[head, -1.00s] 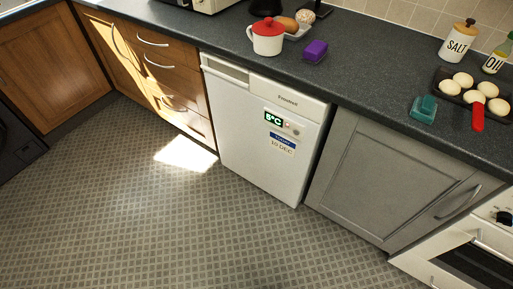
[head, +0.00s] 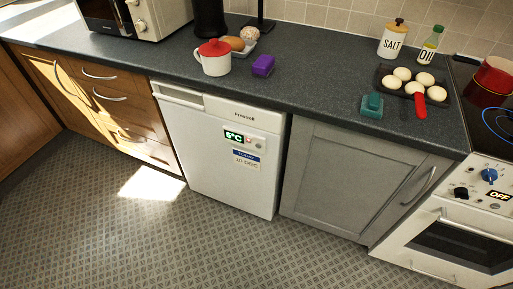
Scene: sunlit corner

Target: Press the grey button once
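A white fridge (head: 190,180) stands under the dark worktop in the head view. On its front is a small panel with a green-lit display (head: 234,136) that appears to read 5°C. Just right of the display is a small red button (head: 249,140), and beside it a small grey button (head: 258,144); both are tiny in this view. Below them is a label (head: 246,160) with a blue band that reads 10 DEC. Neither of my grippers is in view, and nothing hides the panel.
A grey cupboard (head: 340,180) and white oven (head: 450,240) stand right. Floor before the fridge is clear.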

